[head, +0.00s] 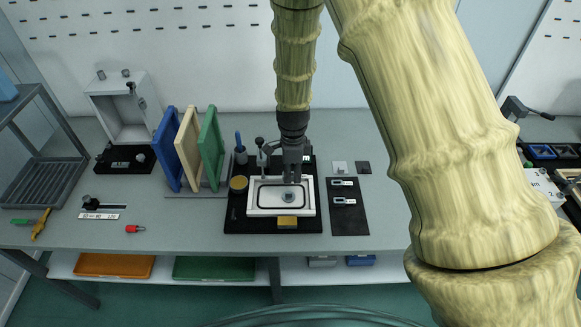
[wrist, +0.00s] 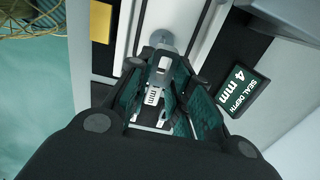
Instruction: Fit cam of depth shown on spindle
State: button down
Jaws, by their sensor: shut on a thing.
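My gripper (head: 292,180) hangs over the white panel frame (head: 253,199) on the fixture. In the wrist view my gripper (wrist: 158,105) is shut on a pale grey cam (wrist: 152,97) with dark markings ending in "mm"; its number is not readable. A round grey spindle (wrist: 162,38) shows just beyond the fingertips and also in the head view (head: 288,196). Whether the cam touches the spindle cannot be told. A dark sign (wrist: 243,88) reads "SEAL DEPTH 4 mm". Two other cams, an upper one (head: 342,183) and a lower one (head: 344,201), lie on the mat at right.
The dark mat (head: 349,222) lies right of the fixture. A yellow block (head: 287,222) sits at the fixture's front edge. Blue, cream and green panels (head: 211,148) stand in a rack at left. A peg (head: 259,150) rises behind the frame.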

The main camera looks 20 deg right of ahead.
aim_at(292, 193)
jog(key=shift+r+p, duration=0.1)
jog(key=shift+p, duration=0.2)
jog(key=shift+f+b, duration=1.35)
jog(key=shift+f, duration=1.65)
jog(key=shift+p, duration=0.55)
jog(key=shift+f+b, duration=0.55)
jog(key=shift+f, duration=0.95)
dwell(0.3)
jog(key=c, duration=1.2)
grip_release()
jog(key=shift+r, duration=0.1)
notch_tip(292, 193, up, 12)
